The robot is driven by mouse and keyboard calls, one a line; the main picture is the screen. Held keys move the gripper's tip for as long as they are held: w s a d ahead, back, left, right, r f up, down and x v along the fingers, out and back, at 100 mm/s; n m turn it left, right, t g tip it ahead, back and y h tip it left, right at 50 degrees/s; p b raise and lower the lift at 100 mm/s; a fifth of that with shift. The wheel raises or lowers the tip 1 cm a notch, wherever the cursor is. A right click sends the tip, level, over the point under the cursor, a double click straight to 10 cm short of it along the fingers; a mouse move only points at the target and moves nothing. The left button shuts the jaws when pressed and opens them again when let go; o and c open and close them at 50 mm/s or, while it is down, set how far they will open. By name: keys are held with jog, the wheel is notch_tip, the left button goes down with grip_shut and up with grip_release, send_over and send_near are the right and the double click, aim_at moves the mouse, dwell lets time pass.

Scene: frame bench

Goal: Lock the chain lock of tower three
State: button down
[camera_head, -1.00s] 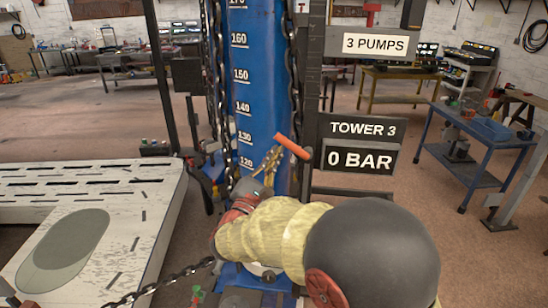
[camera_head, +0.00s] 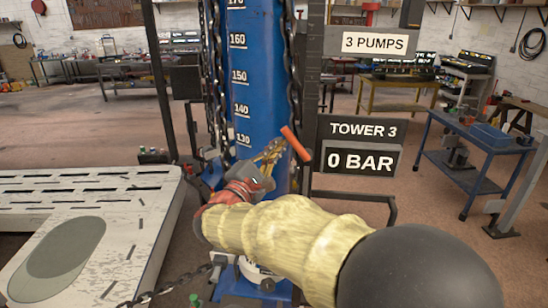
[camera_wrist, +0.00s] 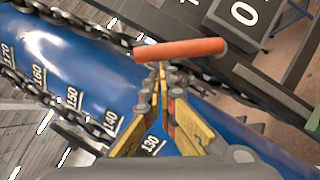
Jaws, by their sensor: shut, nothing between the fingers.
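The blue tower (camera_head: 256,75) with a white number scale stands upright in the head view, beside a "TOWER 3" sign (camera_head: 363,130) and a display reading 0 BAR (camera_head: 360,161). An orange bar-shaped handle (camera_head: 296,143) sits tilted at its right front; it also shows in the wrist view (camera_wrist: 180,50). My gripper (camera_head: 275,147) has yellow fingers and is shut and empty. Its tips (camera_wrist: 160,72) are just by the underside of the handle in the wrist view; I cannot tell whether they touch. The handle's mount is mostly hidden.
Dark chains (camera_head: 216,75) hang along both sides of the tower. Another chain (camera_head: 170,285) runs low at the left. A white slotted platform (camera_head: 110,195) is at left, a blue cart (camera_head: 470,140) at right. Open floor lies behind.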

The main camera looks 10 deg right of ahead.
aim_at(291, 133)
jog(key=shift+s+d+r+m+g+y+b, duration=0.2)
jog(key=shift+d+r+m+g+b, duration=0.35)
jog(key=shift+m+b, duration=0.5)
jog(key=shift+s+d+r+m+g+y+b, duration=0.35)
jog(key=shift+d+r+m+b, duration=0.4)
jog(key=shift+m, duration=0.55)
jog(key=shift+s+d+r+m+g+y+b, duration=0.1)
jog(key=shift+d+r+m+g+b, duration=0.45)
jog(key=shift+r+m+b, duration=0.45)
jog(key=shift+f+m, duration=0.25)
jog(key=shift+f, duration=0.05)
